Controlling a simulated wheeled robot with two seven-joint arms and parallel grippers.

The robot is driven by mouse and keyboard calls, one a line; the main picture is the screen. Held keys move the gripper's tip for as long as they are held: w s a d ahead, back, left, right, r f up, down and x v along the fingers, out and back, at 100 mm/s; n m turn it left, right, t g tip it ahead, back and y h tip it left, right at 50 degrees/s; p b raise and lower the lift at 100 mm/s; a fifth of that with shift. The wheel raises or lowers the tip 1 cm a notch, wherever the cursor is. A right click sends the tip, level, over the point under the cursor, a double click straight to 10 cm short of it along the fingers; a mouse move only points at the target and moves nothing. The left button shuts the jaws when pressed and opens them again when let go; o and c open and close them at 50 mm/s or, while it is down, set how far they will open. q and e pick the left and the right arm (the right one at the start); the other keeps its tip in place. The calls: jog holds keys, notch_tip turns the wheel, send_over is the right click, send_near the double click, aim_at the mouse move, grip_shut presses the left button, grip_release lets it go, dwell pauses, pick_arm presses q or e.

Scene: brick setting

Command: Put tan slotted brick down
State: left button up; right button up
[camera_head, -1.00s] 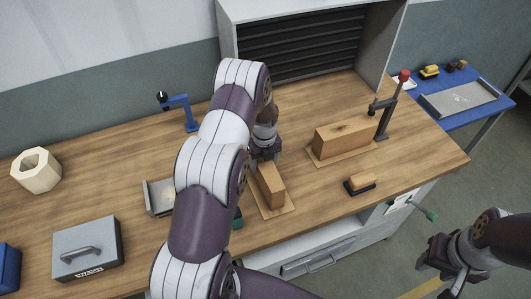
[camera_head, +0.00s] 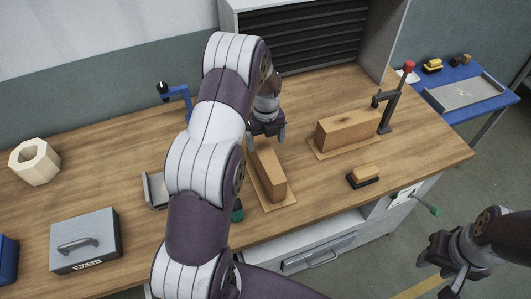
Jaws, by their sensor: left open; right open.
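A tan brick (camera_head: 268,172) lies on a thin wooden board (camera_head: 289,200) near the middle of the bench, its long side running away from me. My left gripper (camera_head: 266,139) is open just above and behind its far end, empty; the arm hides part of the area to the left. I cannot make out a slot in the brick. A second, larger tan brick (camera_head: 347,130) with a dark mark on top sits on another board to the right. My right gripper (camera_head: 438,277) is open and empty, off the bench at the lower right.
A black clamp with a red knob (camera_head: 391,105) stands beside the larger brick. A brush (camera_head: 363,176) lies near the front edge. A grey toolbox (camera_head: 86,240), a hex block (camera_head: 36,162) and a blue clamp (camera_head: 177,95) stand left. A blue side table (camera_head: 452,80) is at right.

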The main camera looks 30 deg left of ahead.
pick_arm(q)
notch_tip(320, 180, up, 6)
jog(key=b, duration=0.1)
jog(key=s+d+r+n, duration=0.1)
jog(key=s+d+n, duration=0.3)
jog(key=s+n, duration=0.2)
jog(key=s+d+r+n+t, duration=0.1)
jog(key=s+d+n, duration=0.3)
jog(key=s+n, duration=0.3)
jog(key=s+d+r+n, duration=0.1)
jog(key=s+d+n, duration=0.3)
jog(key=s+n, duration=0.3)
jog(key=n, duration=0.5)
jog(key=shift+r+n, duration=0.3)
jog(key=shift+n, duration=0.1)
